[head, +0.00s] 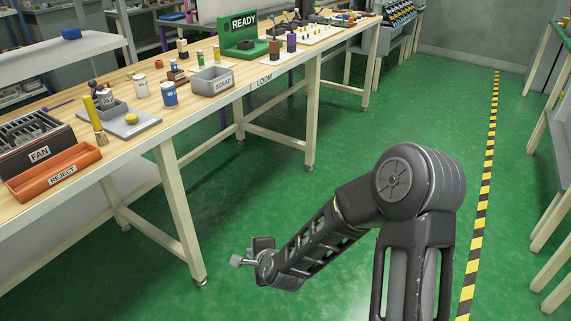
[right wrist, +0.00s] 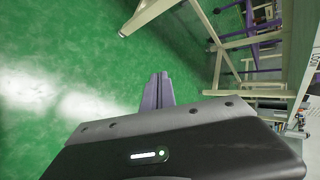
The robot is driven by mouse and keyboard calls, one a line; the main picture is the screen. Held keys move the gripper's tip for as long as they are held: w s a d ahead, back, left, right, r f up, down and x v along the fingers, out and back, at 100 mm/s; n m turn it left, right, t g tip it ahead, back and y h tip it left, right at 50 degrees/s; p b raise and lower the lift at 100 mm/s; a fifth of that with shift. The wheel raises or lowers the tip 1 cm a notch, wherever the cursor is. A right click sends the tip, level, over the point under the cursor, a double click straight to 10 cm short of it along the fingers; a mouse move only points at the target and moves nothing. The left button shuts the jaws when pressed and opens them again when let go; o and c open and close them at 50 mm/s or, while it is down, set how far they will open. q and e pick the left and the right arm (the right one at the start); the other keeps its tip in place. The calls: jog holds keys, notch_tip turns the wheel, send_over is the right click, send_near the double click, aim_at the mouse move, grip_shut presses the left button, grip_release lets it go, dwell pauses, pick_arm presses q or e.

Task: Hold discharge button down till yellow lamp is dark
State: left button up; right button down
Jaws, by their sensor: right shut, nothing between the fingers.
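A grey plate (head: 150,122) on the workbench carries a small round yellow piece (head: 131,118) and a grey cup-like part, at the left in the head view. I cannot tell whether the yellow piece is the lamp or a button, or whether it is lit. No part can be made out for certain as the discharge button. My right gripper (head: 240,261) is low over the green floor in front of the bench, well apart from the plate. Its fingers (right wrist: 158,91) are shut together and empty in the right wrist view. My left gripper is not in view.
The workbench (head: 208,110) also bears a FAN box (head: 38,153), an orange REJECT tray (head: 65,178), a grey SCRAP bin (head: 212,80), several jars and a green READY stand (head: 243,45). Bench legs (head: 178,210) stand left of my right arm. The green floor to the right is clear.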

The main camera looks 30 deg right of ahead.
jog(key=s+a+f+n+g+y, duration=0.1)
jog(key=s+a+f+n+g, duration=0.2)
jog(key=s, duration=0.6)
jog(key=s+a+f+n+g+y, duration=0.2)
jog(key=s+a+f+n+g, duration=0.1)
jog(key=s+a+f+n, duration=0.4)
jog(key=s+a+f+n+g+y, duration=0.1)
jog(key=s+a+f+n+g, duration=0.2)
jog(key=s+f+n, duration=0.6)
jog(key=shift+s+a+f+y, duration=0.15)
jog(key=shift+s+a+y, duration=0.15)
jog(key=shift+s+a, duration=0.65)
jog(key=shift+w, duration=0.25)
